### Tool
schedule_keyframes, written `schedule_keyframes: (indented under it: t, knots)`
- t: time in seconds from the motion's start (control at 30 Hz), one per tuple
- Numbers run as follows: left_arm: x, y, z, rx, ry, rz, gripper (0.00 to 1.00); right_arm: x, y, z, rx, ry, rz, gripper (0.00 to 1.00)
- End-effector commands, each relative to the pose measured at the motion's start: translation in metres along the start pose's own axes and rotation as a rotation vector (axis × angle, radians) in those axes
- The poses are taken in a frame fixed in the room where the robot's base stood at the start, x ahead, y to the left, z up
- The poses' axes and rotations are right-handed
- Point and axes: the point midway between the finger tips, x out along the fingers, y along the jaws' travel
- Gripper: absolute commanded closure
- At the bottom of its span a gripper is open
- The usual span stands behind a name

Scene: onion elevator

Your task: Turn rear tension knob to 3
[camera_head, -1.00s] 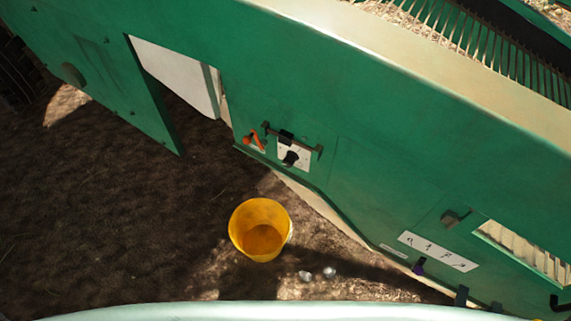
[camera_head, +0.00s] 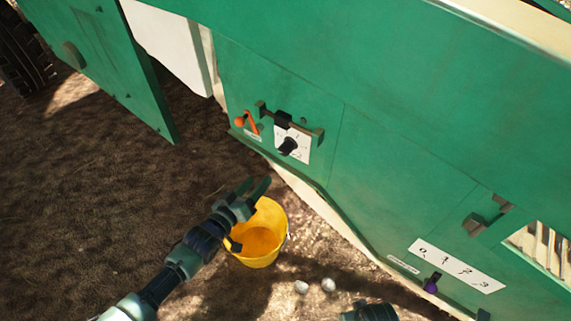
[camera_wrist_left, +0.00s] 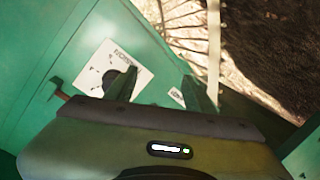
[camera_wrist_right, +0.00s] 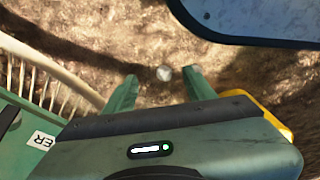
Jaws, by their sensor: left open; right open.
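A round black knob (camera_head: 288,145) sits on a white dial plate (camera_head: 304,153) on the green machine side. The plate's markings are too small to read. In the left wrist view the knob (camera_wrist_left: 118,82) is partly hidden behind a finger. My left gripper (camera_head: 254,185) is open and empty, below and left of the plate in the head view, apart from the knob. My right gripper (camera_wrist_right: 160,76) is open and empty over the ground; only part of that arm shows at the head view's bottom edge. A purple knob (camera_head: 431,286) sits under a white numbered strip (camera_head: 456,265) further right.
An orange lever (camera_head: 250,124) is left of the dial, and a dark bracket (camera_head: 283,118) juts out above it. A yellow bucket (camera_head: 270,215) stands on the ground behind my left gripper. Two pale stones (camera_head: 314,286) lie near it. Ground to the left is open.

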Motion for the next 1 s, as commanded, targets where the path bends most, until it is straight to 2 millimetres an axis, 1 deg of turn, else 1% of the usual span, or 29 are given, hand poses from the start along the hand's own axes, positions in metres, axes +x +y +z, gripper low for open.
schedule_keyframes:
  t: [0.03,0.1,0.2,0.23,0.33,0.6,0.7,0.83,1.0]
  knots:
    - [0.009,0.019,-0.011,-0.025,0.04,0.074,0.47,0.005,0.0,-0.007,0.001,0.011,0.001,0.45]
    - [0.011,0.043,-0.028,-0.064,0.072,0.145,0.47,-0.001,0.001,-0.015,0.003,0.016,0.001,0.45]
    - [0.013,0.063,-0.041,-0.094,0.093,0.198,0.47,-0.008,0.001,-0.02,0.004,0.018,0.002,0.45]
    - [0.015,0.066,-0.043,-0.097,0.096,0.204,0.47,-0.01,0.001,-0.021,0.004,0.019,0.002,0.45]
    - [0.025,0.069,-0.045,-0.101,0.097,0.206,0.47,-0.016,0.001,-0.025,0.004,0.023,0.002,0.45]
    - [0.068,0.077,-0.049,-0.099,0.097,0.204,0.47,-0.037,0.003,-0.04,0.007,0.038,0.004,0.45]
    - [0.079,0.079,-0.05,-0.099,0.096,0.203,0.47,-0.044,0.003,-0.043,0.008,0.041,0.005,0.45]
    - [0.086,0.08,-0.051,-0.099,0.095,0.202,0.47,-0.05,0.003,-0.045,0.008,0.043,0.005,0.45]
    - [0.087,0.081,-0.051,-0.098,0.095,0.201,0.47,-0.051,0.003,-0.046,0.008,0.043,0.005,0.45]
